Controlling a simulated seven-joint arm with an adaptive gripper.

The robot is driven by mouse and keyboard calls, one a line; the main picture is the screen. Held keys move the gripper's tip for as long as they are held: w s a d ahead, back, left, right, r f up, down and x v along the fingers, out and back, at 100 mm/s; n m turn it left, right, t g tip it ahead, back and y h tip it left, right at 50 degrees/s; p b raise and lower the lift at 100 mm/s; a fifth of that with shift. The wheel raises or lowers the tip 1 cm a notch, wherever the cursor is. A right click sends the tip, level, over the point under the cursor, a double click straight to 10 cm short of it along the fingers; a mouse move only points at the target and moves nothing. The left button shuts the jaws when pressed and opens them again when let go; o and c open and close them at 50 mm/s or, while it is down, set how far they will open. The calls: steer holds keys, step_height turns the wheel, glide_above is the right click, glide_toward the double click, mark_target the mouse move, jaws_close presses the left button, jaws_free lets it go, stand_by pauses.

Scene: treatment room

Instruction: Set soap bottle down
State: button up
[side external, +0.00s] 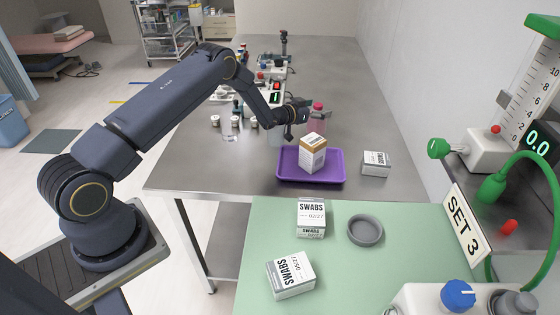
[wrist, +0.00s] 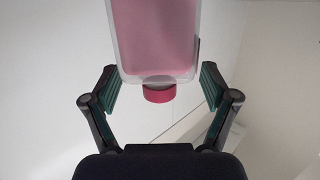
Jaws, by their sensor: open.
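The soap bottle (side external: 319,119) is pink with a red cap and stands upright on the grey table behind the purple tray. In the wrist view its clear-walled pink body (wrist: 155,38) and red cap (wrist: 159,94) fill the upper middle. My gripper (side external: 302,112) is just left of the bottle in the side external view. In the wrist view my gripper (wrist: 160,86) is open, with one finger on each side of the bottle and a gap on both sides. The bottle's base is partly hidden behind the tray and box.
The purple tray (side external: 290,178) holds an orange-and-white box (side external: 313,153). A white box (side external: 375,163) stands right of it. Swabs boxes (side external: 311,217) and a grey dish (side external: 365,230) are on the green mat (side external: 400,215). Small jars (side external: 238,121) are left of my gripper.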

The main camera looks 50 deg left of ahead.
steer(key=shift+r, duration=0.15)
steer(key=shift+s, duration=0.25)
steer(key=s+r, duration=0.2)
steer(key=s, duration=0.9)
steer(key=s+d+r+g+y, duration=0.15)
steer(key=s+r, duration=0.25)
steer(key=r, duration=0.5)
steer(key=s+d+r+g+y, duration=0.1)
steer(key=s+d+r+g, duration=0.3)
steer(key=r, duration=0.5)
steer(key=s+d+r+g, duration=0.1)
steer(key=s+d, duration=0.1)
steer(key=s, duration=0.8)
steer(key=s+d+r+g+h, duration=0.1)
steer(key=s+d+g, duration=0.1)
steer(key=s, duration=0.7)
steer(key=s+d+r+g, duration=0.1)
steer(key=s+d, duration=0.2)
steer(key=s, duration=0.7)
steer(key=shift+s+d+r+n+g+h, duration=0.3)
steer(key=shift+d+r+g+h, duration=0.05)
steer(key=shift+d, duration=0.05)
